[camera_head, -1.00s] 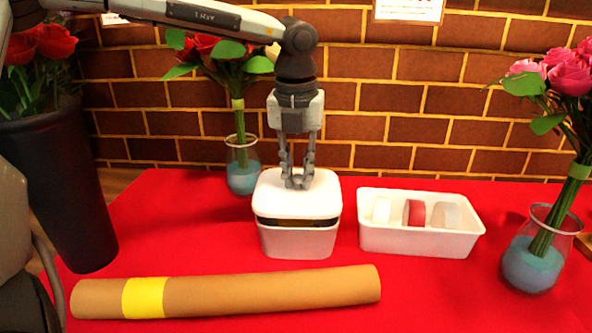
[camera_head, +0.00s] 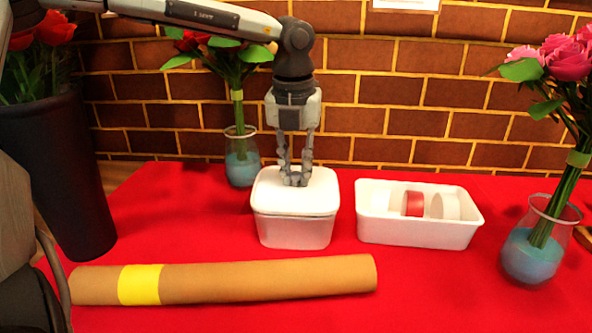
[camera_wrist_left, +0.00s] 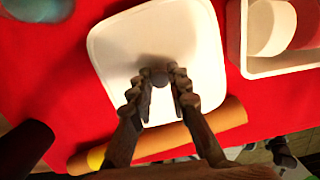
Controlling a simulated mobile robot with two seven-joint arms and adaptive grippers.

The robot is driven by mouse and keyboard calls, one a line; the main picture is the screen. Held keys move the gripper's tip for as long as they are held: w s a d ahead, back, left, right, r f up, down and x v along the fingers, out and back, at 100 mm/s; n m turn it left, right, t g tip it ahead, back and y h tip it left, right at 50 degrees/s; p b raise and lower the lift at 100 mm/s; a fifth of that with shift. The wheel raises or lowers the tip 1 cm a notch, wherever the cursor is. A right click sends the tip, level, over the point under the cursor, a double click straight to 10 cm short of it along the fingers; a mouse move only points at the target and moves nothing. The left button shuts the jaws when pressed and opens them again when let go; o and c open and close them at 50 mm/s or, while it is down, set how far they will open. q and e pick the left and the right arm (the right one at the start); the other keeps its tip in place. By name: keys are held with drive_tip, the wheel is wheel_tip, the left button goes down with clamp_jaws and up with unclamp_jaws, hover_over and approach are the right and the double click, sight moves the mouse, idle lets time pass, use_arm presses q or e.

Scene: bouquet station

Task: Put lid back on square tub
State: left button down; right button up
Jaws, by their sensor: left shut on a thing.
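The white square tub (camera_head: 295,232) stands on the red cloth in the middle of the table. Its white lid (camera_head: 272,190) lies level on the tub's top, with only a thin seam between them in the head view. My left gripper (camera_head: 295,182) points straight down at the lid's middle and is shut on the lid's small knob. In the left wrist view the fingers (camera_wrist_left: 160,92) sit around the round grey knob, and the lid (camera_wrist_left: 115,50) fills the middle. My right gripper is not in view.
A white tray (camera_head: 415,232) with ribbon rolls stands close to the right of the tub. A brown paper roll (camera_head: 260,281) with a yellow band lies in front. Glass vases stand behind (camera_head: 240,165) and at right (camera_head: 533,250). A dark bucket (camera_head: 60,180) is at left.

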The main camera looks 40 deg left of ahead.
use_arm(q)
drive_tip(key=shift+b, duration=0.8)
idle(1.0)
drive_tip(key=shift+f+b, duration=0.2)
drive_tip(key=shift+b, duration=0.7)
idle(0.9)
idle(0.3)
drive_tip(key=c, duration=1.4)
unclamp_jaws()
drive_tip(key=shift+o, duration=0.7)
drive_tip(key=o, duration=0.4)
drive_tip(key=shift+r, duration=0.1)
drive_tip(key=shift+r+p, duration=1.8)
drive_tip(key=shift+r, duration=1.65)
